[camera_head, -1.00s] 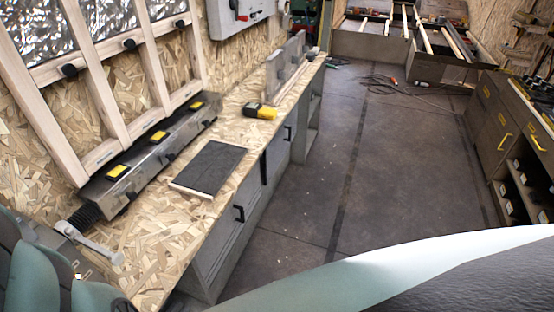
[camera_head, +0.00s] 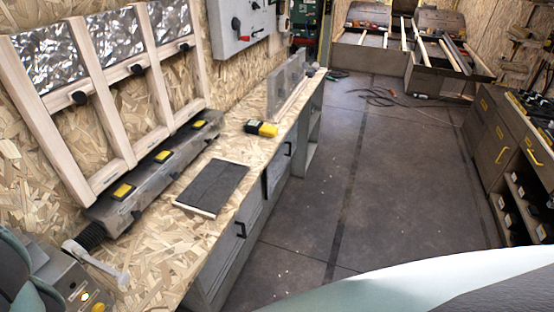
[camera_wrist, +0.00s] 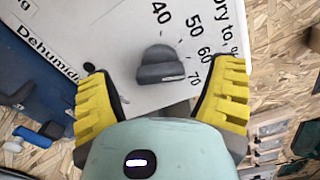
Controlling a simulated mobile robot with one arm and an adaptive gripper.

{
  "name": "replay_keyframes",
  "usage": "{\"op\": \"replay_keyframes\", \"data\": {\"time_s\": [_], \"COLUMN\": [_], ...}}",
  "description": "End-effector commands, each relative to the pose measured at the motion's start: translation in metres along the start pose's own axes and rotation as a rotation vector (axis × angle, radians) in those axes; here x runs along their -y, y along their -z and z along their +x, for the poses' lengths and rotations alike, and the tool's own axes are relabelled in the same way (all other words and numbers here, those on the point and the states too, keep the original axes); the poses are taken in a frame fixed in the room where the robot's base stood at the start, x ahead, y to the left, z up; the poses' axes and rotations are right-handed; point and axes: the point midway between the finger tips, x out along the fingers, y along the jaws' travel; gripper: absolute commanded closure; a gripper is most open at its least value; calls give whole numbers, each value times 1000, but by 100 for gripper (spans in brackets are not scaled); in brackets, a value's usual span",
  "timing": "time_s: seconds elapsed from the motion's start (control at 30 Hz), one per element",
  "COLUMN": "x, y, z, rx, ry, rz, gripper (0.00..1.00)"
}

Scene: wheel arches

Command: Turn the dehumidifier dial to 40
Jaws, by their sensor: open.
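The dehumidifier dial (camera_wrist: 160,66) is a dark grey knob on a white panel (camera_wrist: 115,35) in the wrist view. The numbers 40, 50, 60 and 70 curve around its upper and right side, with 40 above it. "Dehumidi…" is printed at the left. I cannot tell which number the dial points to. My gripper (camera_wrist: 163,68) is open, with one yellow-padded finger on each side of the dial in the picture. A gap shows between each finger and the knob. My gripper is not visible in the head view.
A chipboard workbench (camera_head: 150,258) runs along the left, bearing a dark board (camera_head: 212,186) and a yellow-black tool (camera_head: 261,128). A grey box with buttons (camera_head: 70,280) sits at lower left. A grey wall panel (camera_head: 235,25) hangs above. The central floor (camera_head: 345,190) is mostly clear.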

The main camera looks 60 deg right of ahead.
Motion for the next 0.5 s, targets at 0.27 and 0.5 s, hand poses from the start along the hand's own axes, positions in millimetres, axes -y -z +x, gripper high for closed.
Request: {"op": "replay_keyframes", "data": {"time_s": [0.27, 0.5], "x": [1, 0], "y": [2, 2], "z": [16, 16], "rx": [-6, -6], "ry": [2, 2], "rz": [0, 0], "gripper": [17, 17]}}
